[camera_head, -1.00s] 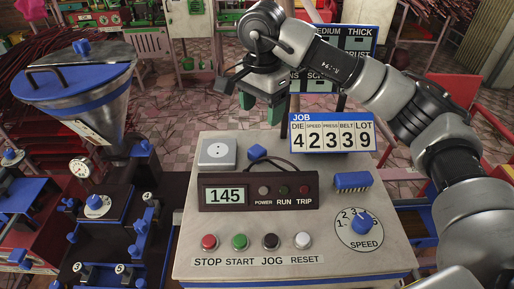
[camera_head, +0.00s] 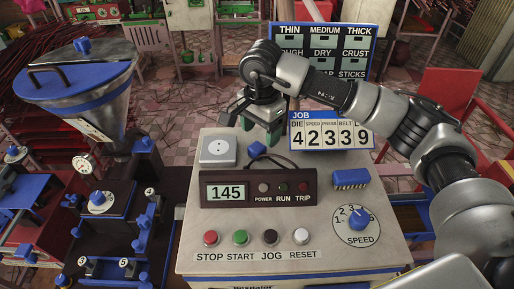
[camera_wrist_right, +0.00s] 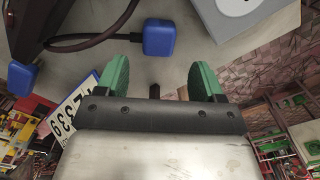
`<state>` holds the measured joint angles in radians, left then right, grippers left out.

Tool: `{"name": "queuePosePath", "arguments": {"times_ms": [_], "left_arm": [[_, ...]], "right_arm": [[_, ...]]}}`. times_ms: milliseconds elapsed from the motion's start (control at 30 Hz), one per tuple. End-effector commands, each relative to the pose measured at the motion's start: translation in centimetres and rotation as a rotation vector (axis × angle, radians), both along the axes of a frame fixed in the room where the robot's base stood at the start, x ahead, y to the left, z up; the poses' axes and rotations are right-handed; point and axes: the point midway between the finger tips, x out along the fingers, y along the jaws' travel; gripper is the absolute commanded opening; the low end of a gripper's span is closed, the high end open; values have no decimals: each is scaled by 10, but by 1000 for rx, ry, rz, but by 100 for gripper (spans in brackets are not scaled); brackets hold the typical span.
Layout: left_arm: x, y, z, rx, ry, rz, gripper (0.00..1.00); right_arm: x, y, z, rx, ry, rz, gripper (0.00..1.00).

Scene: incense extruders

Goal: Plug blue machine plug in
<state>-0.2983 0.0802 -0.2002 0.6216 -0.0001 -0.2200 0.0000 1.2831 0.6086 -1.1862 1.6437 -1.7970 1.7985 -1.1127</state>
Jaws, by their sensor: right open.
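The blue plug (camera_head: 257,150) lies on the top of the control console, joined by a dark cable (camera_head: 281,159) to the dark display box. The white socket (camera_head: 218,149) sits just left of the plug. My right gripper (camera_head: 260,136) is open and empty, with green fingertips, just behind and above the plug at the console's back edge. In the right wrist view the plug (camera_wrist_right: 159,37) is ahead of the open fingers (camera_wrist_right: 156,78), apart from them and roughly between them. The socket's corner (camera_wrist_right: 237,10) shows at the upper right there. My left gripper is not in view.
The display box (camera_head: 258,189) reading 145 stands in front of the plug. A job sign (camera_head: 331,132) rises at the console's back right. A blue ribbed block (camera_head: 350,179) and a speed knob (camera_head: 358,219) are on the right. A blue-rimmed hopper (camera_head: 82,82) stands left.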

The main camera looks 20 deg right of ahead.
Motion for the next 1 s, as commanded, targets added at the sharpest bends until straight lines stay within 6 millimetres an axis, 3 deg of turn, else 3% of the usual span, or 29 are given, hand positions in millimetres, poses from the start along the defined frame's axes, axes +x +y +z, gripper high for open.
{"name": "queuePosePath", "arguments": {"times_ms": [100, 300, 667, 1000], "left_arm": [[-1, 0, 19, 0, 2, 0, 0], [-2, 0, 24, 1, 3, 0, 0], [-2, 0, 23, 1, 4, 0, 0], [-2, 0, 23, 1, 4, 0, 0]], "right_arm": [[-5, 2, -15, 1, 7, 1, 68], [-4, 2, -40, 0, 4, -1, 68], [-4, 2, -43, 0, 1, 0, 68], [-4, 2, -42, 0, 1, 0, 18]]}}
